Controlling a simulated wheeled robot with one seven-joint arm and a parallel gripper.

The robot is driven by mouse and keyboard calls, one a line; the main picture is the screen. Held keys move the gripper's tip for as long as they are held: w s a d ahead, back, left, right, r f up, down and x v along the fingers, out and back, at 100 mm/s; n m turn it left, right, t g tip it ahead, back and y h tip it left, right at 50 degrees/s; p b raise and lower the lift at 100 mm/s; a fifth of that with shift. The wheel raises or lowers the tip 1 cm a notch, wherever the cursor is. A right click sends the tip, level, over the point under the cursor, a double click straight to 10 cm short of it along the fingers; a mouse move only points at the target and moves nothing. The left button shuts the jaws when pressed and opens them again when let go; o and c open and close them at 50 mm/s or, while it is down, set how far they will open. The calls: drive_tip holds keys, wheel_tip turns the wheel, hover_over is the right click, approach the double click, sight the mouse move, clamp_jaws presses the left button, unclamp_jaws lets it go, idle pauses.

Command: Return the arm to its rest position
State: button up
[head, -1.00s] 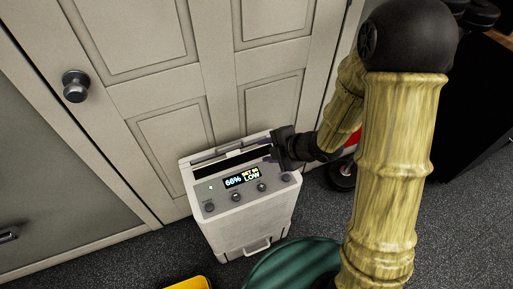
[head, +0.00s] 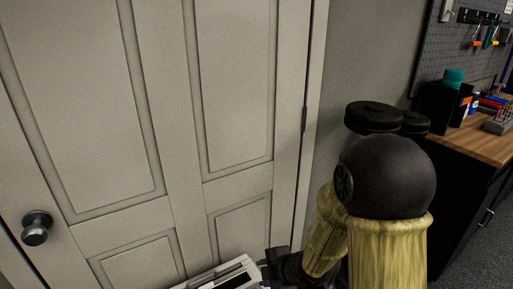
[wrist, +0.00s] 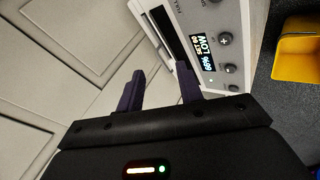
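My arm (head: 388,250) rises at the lower right of the head view and bends down toward a white appliance (head: 222,277). My gripper (head: 268,266) is low in that view, close to the right end of the appliance's top; its fingers are hard to make out there. In the wrist view, my gripper (wrist: 160,86) has its two dark fingers apart with nothing between them. The appliance (wrist: 229,58) is just beyond the fingers, with a lit display and round buttons. I cannot tell whether the right finger touches it.
A panelled door (head: 170,130) with a dark knob (head: 37,228) stands behind the appliance. A workbench (head: 485,146) with tools is at the right. A yellow container (wrist: 297,50) sits on the dark floor in the wrist view.

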drive_tip(key=s+d+r+m+h, duration=0.25)
drive_tip(key=d+m+h, duration=0.25)
drive_tip(key=d+m, duration=0.5)
drive_tip(key=s+d+r+m+g, duration=0.3)
drive_tip(key=s+m, duration=0.4)
drive_tip(key=m, duration=0.4)
drive_tip(key=w+p+v, duration=0.2)
drive_tip(key=p+v, duration=0.8)
drive_tip(key=w+a+r+p+v, duration=0.1)
drive_tip(key=w+p+v, duration=0.1)
drive_tip(key=p+v, duration=0.9)
drive_tip(key=shift+w+h, duration=0.2)
drive_tip(key=shift+h, duration=0.1)
